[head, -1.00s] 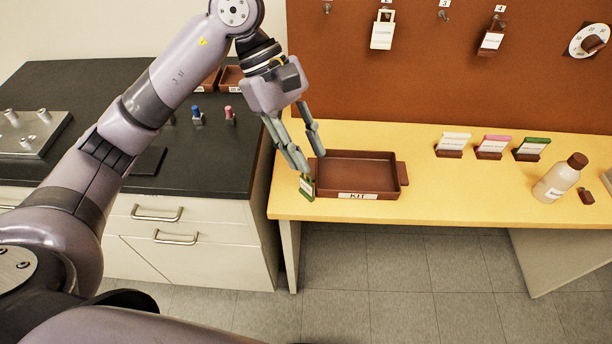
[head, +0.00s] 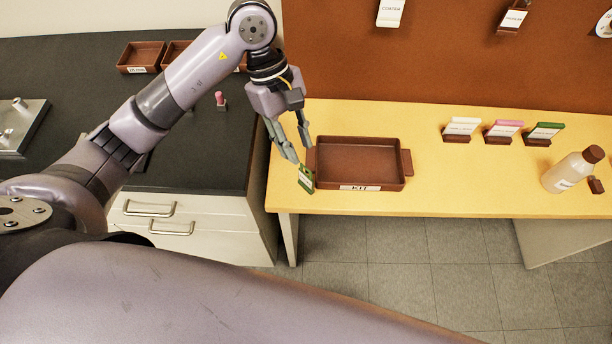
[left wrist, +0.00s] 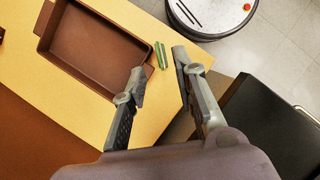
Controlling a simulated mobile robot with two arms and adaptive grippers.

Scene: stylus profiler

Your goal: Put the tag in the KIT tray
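The green and white tag (head: 306,180) is at the left end of the KIT tray, near the table's front edge. It is tilted, just below my left gripper's fingertips; I cannot tell whether it touches the tray. In the left wrist view the tag (left wrist: 160,55) shows green, beyond the gap between the spread fingers and beside the tray's corner. My left gripper (head: 302,153) is open, with nothing between its fingers. The brown KIT tray (head: 361,183) is empty, with a white label on its front; it also shows in the left wrist view (left wrist: 52,68). My right gripper is out of view.
Three small tags in brown holders, white (head: 460,130), pink (head: 502,131) and green (head: 544,134), stand right of the tray. A bottle (head: 572,171) stands farther right. The yellow table (head: 440,185) is clear between. A dark counter (head: 195,165) lies left.

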